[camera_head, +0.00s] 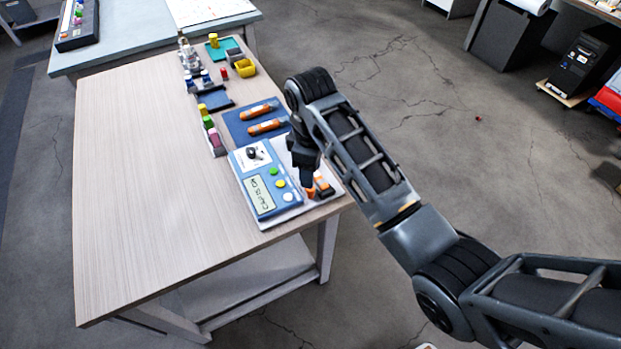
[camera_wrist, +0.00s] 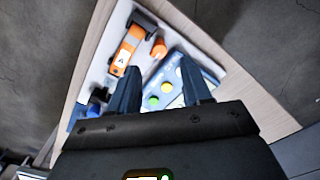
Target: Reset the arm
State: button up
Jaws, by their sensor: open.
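My arm reaches in from the lower right in the head view, bent over the right edge of the wooden table (camera_head: 130,200). My gripper (camera_head: 308,183) points down above the table's near right corner, beside a blue device (camera_head: 263,207) with a display and coloured buttons. In the wrist view my gripper (camera_wrist: 160,92) has its two fingers apart with nothing held between them. An orange and black tool labelled A (camera_wrist: 124,52) lies beyond the fingertips, left of the blue device's buttons; in the head view it is partly hidden by my gripper.
A blue mat (camera_head: 241,129) with two orange tools, a dark blue tray (camera_head: 215,103), a yellow bin (camera_head: 245,67) and small coloured pieces line the table's right side. The table's left half is bare. A grey table (camera_head: 150,40) stands behind; open floor lies right.

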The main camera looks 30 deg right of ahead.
jog(key=shift+r, duration=1.1)
jog(key=shift+s+a+f, duration=0.15)
jog(key=shift+s+f, duration=0.05)
jog(key=shift+f, duration=0.15)
jog(key=s+a+f+m+t+y, duration=0.1)
jog(key=s+a+f+m+t, duration=0.15)
jog(key=s+a+f, duration=0.45)
jog(key=s+d+f+m+t, duration=0.1)
jog(key=s+t, duration=0.1)
jog(key=s, duration=0.5)
jog(key=s+f+m+t, duration=0.2)
jog(key=s+t, duration=0.1)
jog(key=s, duration=0.3)
jog(key=s+d+r+m+t, duration=0.2)
jog(key=s+d+r+t, duration=0.1)
jog(key=s+r, duration=0.7)
jog(key=s+d+r+m+t+h, duration=0.1)
jog(key=s+d+r+t, duration=0.2)
jog(key=s+r, duration=0.7)
notch_tip(320, 180, up, 4)
jog(key=shift+s+d+f+m+t+b, duration=0.25)
jog(key=shift+m+t+b, duration=0.15)
jog(key=shift+t, duration=0.35)
